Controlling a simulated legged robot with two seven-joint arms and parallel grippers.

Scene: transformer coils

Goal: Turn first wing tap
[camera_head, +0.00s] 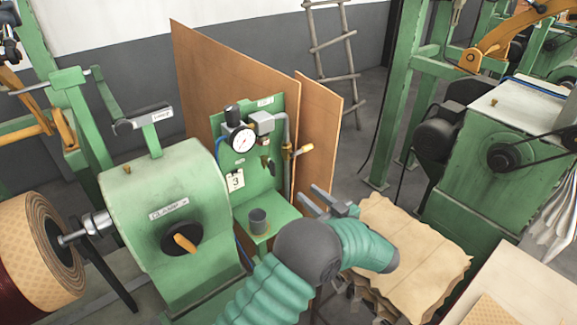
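A green panel (270,108) carries a round white gauge (243,140), a grey pipe (284,130) and small fittings. A small dark tap-like fitting (267,163) sits below the gauge. A tap with a yellow handle (303,149) sticks out to the right from the pipe. I cannot tell which of these is the first wing tap. My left gripper (318,200) is below and right of the yellow handle, apart from it. Its two grey fingers look spread and empty. My forearm hides what is behind it. My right gripper is out of view.
A green machine (165,215) with a yellow-handled knob (184,242) stands left of the panel. A dark cup (257,220) stands on the ledge below the panel. Brown boards (318,125) rise behind. Stacked brown sheets (415,250) lie at right, near another green machine (500,160).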

